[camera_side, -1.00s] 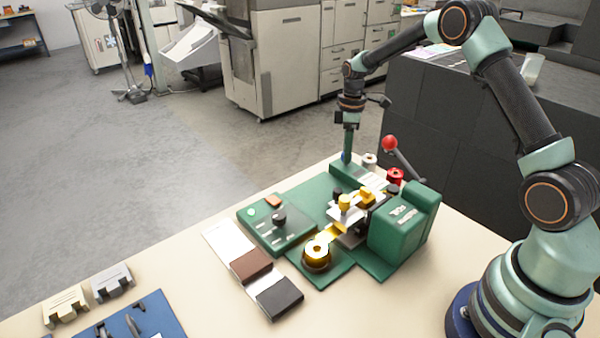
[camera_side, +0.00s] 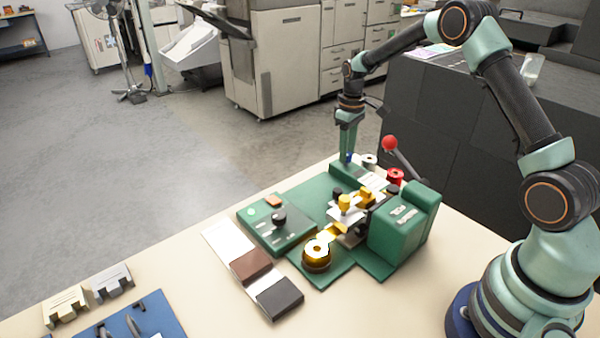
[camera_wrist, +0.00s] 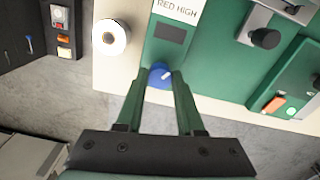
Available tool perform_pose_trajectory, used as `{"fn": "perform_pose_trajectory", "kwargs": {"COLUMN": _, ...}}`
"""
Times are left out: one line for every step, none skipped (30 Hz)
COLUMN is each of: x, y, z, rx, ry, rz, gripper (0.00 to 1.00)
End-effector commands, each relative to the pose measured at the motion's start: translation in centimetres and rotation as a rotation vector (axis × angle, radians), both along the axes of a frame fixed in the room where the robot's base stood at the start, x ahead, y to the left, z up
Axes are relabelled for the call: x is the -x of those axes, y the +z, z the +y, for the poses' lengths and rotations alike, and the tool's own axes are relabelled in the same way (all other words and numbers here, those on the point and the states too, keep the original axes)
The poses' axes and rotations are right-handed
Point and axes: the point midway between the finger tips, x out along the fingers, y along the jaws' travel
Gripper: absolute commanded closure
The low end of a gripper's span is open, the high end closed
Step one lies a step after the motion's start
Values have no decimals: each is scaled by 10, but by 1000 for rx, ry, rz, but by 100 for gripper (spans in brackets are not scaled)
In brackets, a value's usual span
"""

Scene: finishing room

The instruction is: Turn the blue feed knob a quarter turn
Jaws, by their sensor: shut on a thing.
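The blue feed knob (camera_wrist: 159,76) sits at the end of a green panel marked "RED HIGH", with a white pointer mark slanting up and right in the wrist view. My gripper (camera_wrist: 158,82) is shut on the knob, one green finger on each side. In the side view the knob (camera_side: 349,157) is a small blue spot under my gripper (camera_side: 346,156), mostly hidden by the fingers. The green machine (camera_side: 395,238) stands on the pale table.
A white roll (camera_wrist: 110,38) stands close left of the knob in the wrist view.

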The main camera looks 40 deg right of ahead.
Motion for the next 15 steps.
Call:
{"fn": "perform_pose_trajectory", "kwargs": {"x": 0, "y": 1, "z": 0, "rx": 0, "ry": -44, "rz": 0, "gripper": 100}}
{"fn": "perform_pose_trajectory", "kwargs": {"x": 0, "y": 1, "z": 0, "rx": 0, "ry": -73, "rz": 0, "gripper": 100}}
{"fn": "perform_pose_trajectory", "kwargs": {"x": 0, "y": 1, "z": 0, "rx": 0, "ry": -110, "rz": 0, "gripper": 100}}
{"fn": "perform_pose_trajectory", "kwargs": {"x": 0, "y": 1, "z": 0, "rx": 0, "ry": -139, "rz": 0, "gripper": 100}}
{"fn": "perform_pose_trajectory", "kwargs": {"x": 0, "y": 1, "z": 0, "rx": 0, "ry": -167, "rz": 0, "gripper": 100}}
{"fn": "perform_pose_trajectory", "kwargs": {"x": 0, "y": 2, "z": 0, "rx": 0, "ry": -205, "rz": 0, "gripper": 100}}
{"fn": "perform_pose_trajectory", "kwargs": {"x": 0, "y": 2, "z": 0, "rx": 0, "ry": -234, "rz": 0, "gripper": 100}}
{"fn": "perform_pose_trajectory", "kwargs": {"x": 0, "y": 2, "z": 0, "rx": 0, "ry": -262, "rz": 0, "gripper": 100}}
{"fn": "perform_pose_trajectory", "kwargs": {"x": 0, "y": 2, "z": 0, "rx": 0, "ry": -300, "rz": -1, "gripper": 100}}
{"fn": "perform_pose_trajectory", "kwargs": {"x": 0, "y": 2, "z": 0, "rx": 0, "ry": -329, "rz": -1, "gripper": 100}}
{"fn": "perform_pose_trajectory", "kwargs": {"x": 0, "y": 2, "z": 0, "rx": 0, "ry": -357, "rz": -1, "gripper": 100}}
{"fn": "perform_pose_trajectory", "kwargs": {"x": 0, "y": 2, "z": 0, "rx": 0, "ry": -395, "rz": -1, "gripper": 100}}
{"fn": "perform_pose_trajectory", "kwargs": {"x": 0, "y": 2, "z": 0, "rx": 0, "ry": -424, "rz": -1, "gripper": 100}}
{"fn": "perform_pose_trajectory", "kwargs": {"x": 0, "y": 2, "z": 0, "rx": 0, "ry": -452, "rz": -1, "gripper": 100}}
{"fn": "perform_pose_trajectory", "kwargs": {"x": 0, "y": 2, "z": 0, "rx": 0, "ry": -490, "rz": -1, "gripper": 100}}
